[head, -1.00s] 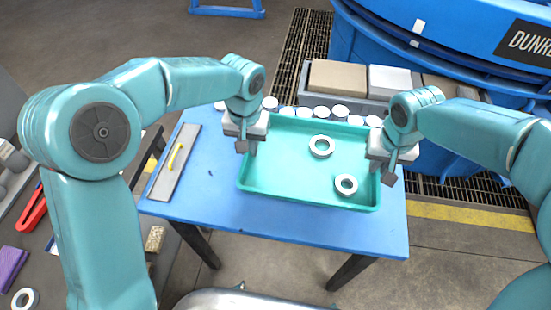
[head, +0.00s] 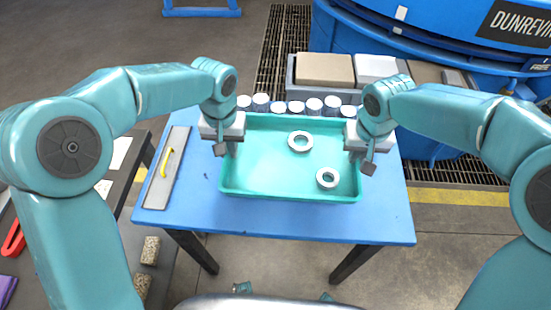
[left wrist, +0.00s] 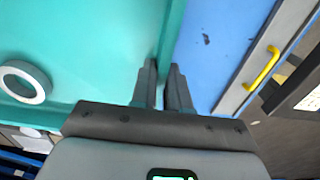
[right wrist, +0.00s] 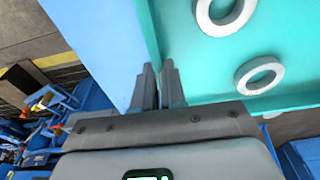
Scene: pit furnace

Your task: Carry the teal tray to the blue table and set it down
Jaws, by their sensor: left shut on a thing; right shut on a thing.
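The teal tray (head: 262,172) is over the middle of the blue table (head: 180,214) in the head view. I cannot tell whether it touches the tabletop. It looks level and holds two pale rings, one further back (head: 291,144) and one near the front right (head: 320,182). My left gripper (head: 230,150) is shut on the tray's left wall; this wall runs between the fingers in the left wrist view (left wrist: 165,85). My right gripper (head: 364,160) is shut on the right wall, also seen in the right wrist view (right wrist: 158,85).
A grey float with a yellow handle (head: 157,188) lies on the table left of the tray. Several white-topped cylinders (head: 279,107) stand behind the tray. A crate of blocks (head: 325,70) and a blue furnace shell (head: 440,50) are behind. The table's front strip is clear.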

